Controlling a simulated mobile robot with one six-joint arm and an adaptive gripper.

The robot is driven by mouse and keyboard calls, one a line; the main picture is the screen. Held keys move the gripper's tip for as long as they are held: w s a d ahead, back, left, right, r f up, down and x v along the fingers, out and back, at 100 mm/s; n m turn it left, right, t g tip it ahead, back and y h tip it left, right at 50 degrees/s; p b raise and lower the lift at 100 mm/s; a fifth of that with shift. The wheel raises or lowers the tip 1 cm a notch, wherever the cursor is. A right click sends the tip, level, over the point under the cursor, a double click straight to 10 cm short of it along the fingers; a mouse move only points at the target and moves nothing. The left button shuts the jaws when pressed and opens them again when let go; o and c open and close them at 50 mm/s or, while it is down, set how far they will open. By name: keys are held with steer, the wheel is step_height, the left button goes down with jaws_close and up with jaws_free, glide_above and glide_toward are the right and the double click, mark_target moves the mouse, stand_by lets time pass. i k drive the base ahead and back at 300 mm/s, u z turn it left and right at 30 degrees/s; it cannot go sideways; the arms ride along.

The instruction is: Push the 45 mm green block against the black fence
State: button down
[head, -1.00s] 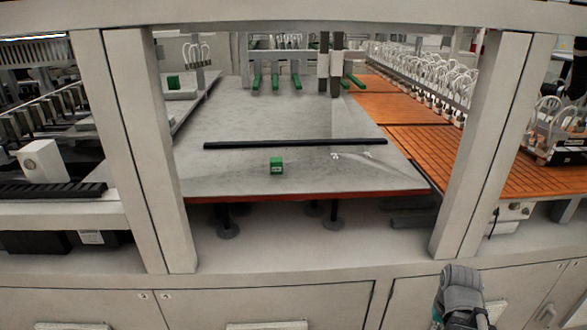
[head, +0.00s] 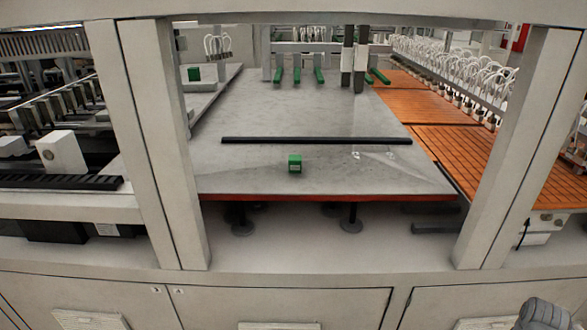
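The green block (head: 295,164) is a small cube on the grey tabletop (head: 240,181), near its front edge. The black fence (head: 316,141) is a long thin bar lying across the table behind the block. A strip of bare tabletop shows between block and fence, so they are apart. My gripper is not in view. Only a grey part of my arm (head: 543,314) shows at the bottom right corner, well away from the block.
White frame posts stand left (head: 160,140) and right (head: 516,145) of the table, with a beam (head: 300,12) across the top. Orange slatted panels (head: 468,146) lie to the right. Green bars (head: 298,75) stand at the back. The tabletop around the block is clear.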

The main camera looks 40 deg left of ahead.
mark_target(295, 160)
steer(key=u, duration=0.05)
steer(key=k, duration=1)
steer(key=u, duration=1.15)
steer(key=i, duration=1)
